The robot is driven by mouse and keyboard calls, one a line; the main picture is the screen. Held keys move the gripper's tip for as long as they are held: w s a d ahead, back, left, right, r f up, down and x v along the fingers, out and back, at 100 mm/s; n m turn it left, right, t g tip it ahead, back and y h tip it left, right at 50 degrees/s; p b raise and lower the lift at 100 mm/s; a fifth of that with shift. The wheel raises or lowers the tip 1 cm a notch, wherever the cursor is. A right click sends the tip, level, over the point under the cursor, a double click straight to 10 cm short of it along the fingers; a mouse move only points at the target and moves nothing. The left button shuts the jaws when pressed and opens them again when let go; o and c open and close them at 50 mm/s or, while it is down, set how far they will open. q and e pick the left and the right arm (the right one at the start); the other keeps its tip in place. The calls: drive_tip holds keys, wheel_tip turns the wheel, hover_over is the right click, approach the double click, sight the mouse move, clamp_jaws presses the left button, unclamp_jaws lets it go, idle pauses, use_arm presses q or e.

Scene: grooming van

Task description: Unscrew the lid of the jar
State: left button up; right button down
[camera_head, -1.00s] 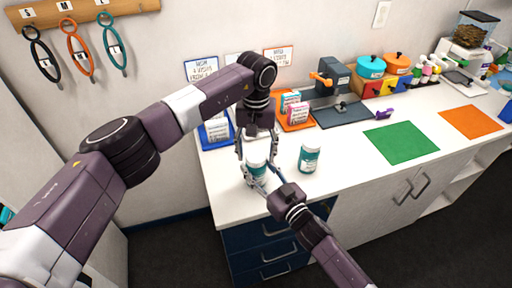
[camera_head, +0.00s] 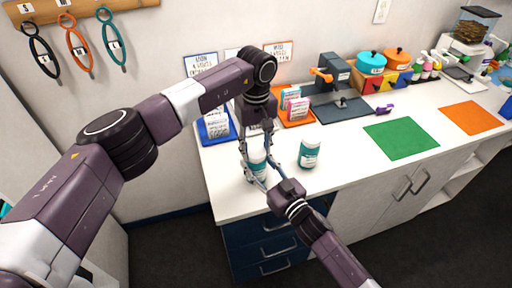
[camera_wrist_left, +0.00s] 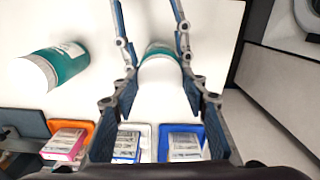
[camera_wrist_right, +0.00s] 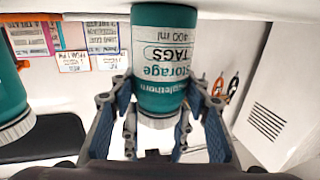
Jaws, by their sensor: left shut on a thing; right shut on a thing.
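The jar (camera_head: 258,174) is teal with a white lid and stands upright near the counter's front left edge. My left gripper (camera_head: 256,156) comes down from above with its fingers on both sides of the lid; the left wrist view shows the lid (camera_wrist_left: 160,72) between them. My right gripper (camera_head: 266,178) reaches in from the front and is shut on the jar. The upside-down right wrist view shows the jar's label (camera_wrist_right: 165,60) with the lid (camera_wrist_right: 160,121) below it. The lid appears seated on the jar.
A second teal jar (camera_head: 309,155) stands just right of the held one. Blue (camera_head: 216,138) and orange (camera_head: 296,122) trays with small boxes lie behind. A grey stand (camera_head: 340,105) is at the back. Green (camera_head: 401,139) and orange (camera_head: 471,119) mats lie right, with bare counter before them.

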use_arm(q)
drive_tip(key=n, duration=2.1)
drive_tip(key=shift+r, duration=0.1)
drive_tip(key=n, duration=1)
drive_tip(key=shift+n, duration=0.3)
drive_tip(key=n, duration=0.5)
drive_tip(key=shift+w, duration=0.1)
drive_tip(key=n, duration=1.2)
